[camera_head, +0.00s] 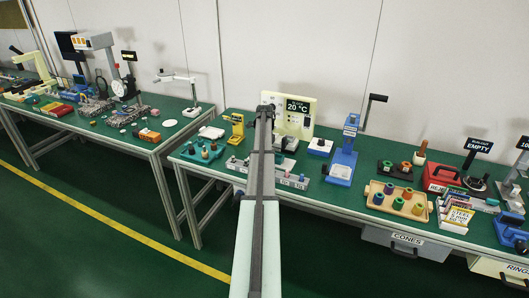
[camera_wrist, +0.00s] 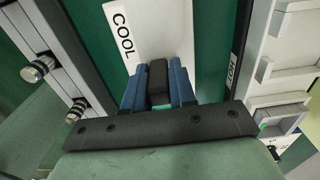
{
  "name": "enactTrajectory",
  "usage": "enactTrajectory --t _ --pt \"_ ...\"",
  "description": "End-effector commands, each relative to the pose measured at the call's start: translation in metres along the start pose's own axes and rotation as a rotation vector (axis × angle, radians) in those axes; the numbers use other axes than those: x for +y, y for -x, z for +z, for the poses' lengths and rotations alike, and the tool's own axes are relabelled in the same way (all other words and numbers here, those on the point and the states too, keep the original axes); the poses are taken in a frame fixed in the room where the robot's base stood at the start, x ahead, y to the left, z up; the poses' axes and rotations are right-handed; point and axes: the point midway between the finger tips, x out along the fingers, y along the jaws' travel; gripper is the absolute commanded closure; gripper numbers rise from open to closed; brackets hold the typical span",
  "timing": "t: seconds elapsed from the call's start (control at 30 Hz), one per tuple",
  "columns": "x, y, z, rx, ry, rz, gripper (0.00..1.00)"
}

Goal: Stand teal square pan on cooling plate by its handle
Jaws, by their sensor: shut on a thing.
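My gripper (camera_wrist: 157,90) has its two blue fingers closed on a black handle (camera_wrist: 158,74). A small teal patch, likely part of the square pan (camera_wrist: 160,103), shows between the fingers; the rest of the pan is hidden. A white plate marked COOL (camera_wrist: 165,25) lies beyond the fingers in the wrist view. I cannot tell whether the pan touches it. In the head view my gripper (camera_head: 265,111) is at the back of the bench, in front of the cream 20 °C display unit (camera_head: 299,108), and my arm hides what is under it.
Metal-ended knobs (camera_wrist: 38,71) lie left of my gripper, and a pale compartmented holder (camera_wrist: 285,70) lies right. A blue press (camera_head: 343,160) and a tray of coloured cones (camera_head: 377,188) stand right on the bench (camera_head: 315,195). A yellow device (camera_head: 237,130) stands left.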

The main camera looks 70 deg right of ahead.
Motion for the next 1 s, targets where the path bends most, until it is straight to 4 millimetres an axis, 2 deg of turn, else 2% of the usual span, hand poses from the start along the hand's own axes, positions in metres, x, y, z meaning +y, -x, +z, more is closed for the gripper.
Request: enactTrajectory --t 0.03,0.07,0.37,0.73,0.87,1.0 --pt "0.0 -0.001 0.0 0.0 0.0 0.0 1.0" --pt "0.0 -0.001 0.0 0.0 0.0 0.0 0.73" --pt "0.0 -0.001 0.0 0.0 0.0 0.0 0.45" --pt "0.0 0.006 0.0 0.0 0.0 -0.001 0.45" --pt "-0.001 0.023 0.0 -0.001 0.0 -0.002 0.45" --pt "-0.001 0.05 0.0 -0.001 0.0 -0.003 0.45"
